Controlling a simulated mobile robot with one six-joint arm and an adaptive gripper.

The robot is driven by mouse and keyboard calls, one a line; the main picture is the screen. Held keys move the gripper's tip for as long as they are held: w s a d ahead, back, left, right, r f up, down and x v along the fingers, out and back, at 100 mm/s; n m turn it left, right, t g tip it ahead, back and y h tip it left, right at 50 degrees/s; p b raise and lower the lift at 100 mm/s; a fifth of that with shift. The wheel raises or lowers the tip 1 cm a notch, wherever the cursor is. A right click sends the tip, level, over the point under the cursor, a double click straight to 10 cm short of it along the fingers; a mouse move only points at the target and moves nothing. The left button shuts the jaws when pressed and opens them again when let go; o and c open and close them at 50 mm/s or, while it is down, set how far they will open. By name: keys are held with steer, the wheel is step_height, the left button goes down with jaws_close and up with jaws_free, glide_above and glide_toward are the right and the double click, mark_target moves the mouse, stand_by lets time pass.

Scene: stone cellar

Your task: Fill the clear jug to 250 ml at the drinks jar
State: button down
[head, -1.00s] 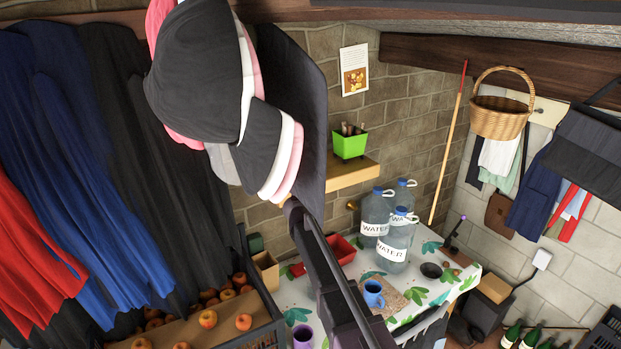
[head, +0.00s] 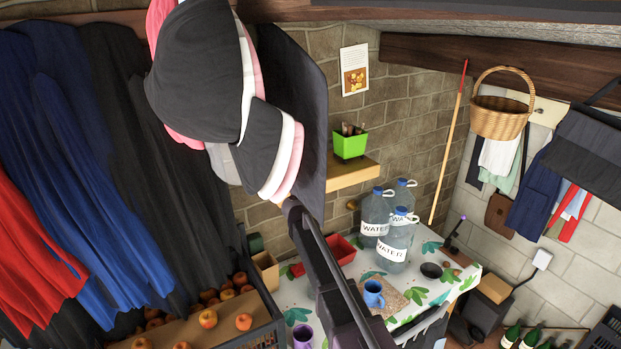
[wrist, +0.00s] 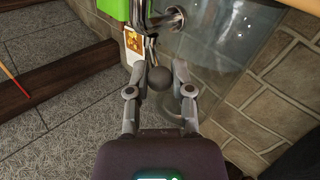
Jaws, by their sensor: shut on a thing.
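In the wrist view my gripper (wrist: 160,70) has its two fingers closed on a grey round knob (wrist: 160,80). A shiny metal tap (wrist: 166,20) stands just beyond the fingertips, and the knob seems to be on its lever. A large clear glass body (wrist: 215,65), which looks like the drinks jar, fills the area right of the fingers; the wall shows through it. I cannot make out the clear jug or any fill level in either view. In the head view my gripper is not discernible.
A green pot (head: 350,145) sits on a wall shelf (head: 352,173). Hanging clothes and hats crowd the left.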

steer(key=shift+w+a, duration=0.1)
steer(key=shift+w+a+m+g+h, duration=0.4)
steer(key=shift+m+g+h, duration=0.4)
steer(key=shift+m+h, duration=0.55)
steer(key=shift+w+a+m+g+h, duration=0.35)
steer(key=shift+m+g+h, duration=0.5)
steer(key=shift+h, duration=0.95)
steer(key=shift+w+a+m+g+h, duration=0.25)
steer(key=shift+a+m+g+h, duration=0.35)
steer(key=shift+m+h, duration=0.8)
steer(key=shift+d+g+h, duration=0.15)
steer(key=shift+g+h, duration=0.2)
steer(key=c, duration=0.5)
jaws_free()
steer(key=shift+s, duration=0.1)
steer(key=v, duration=1.2)
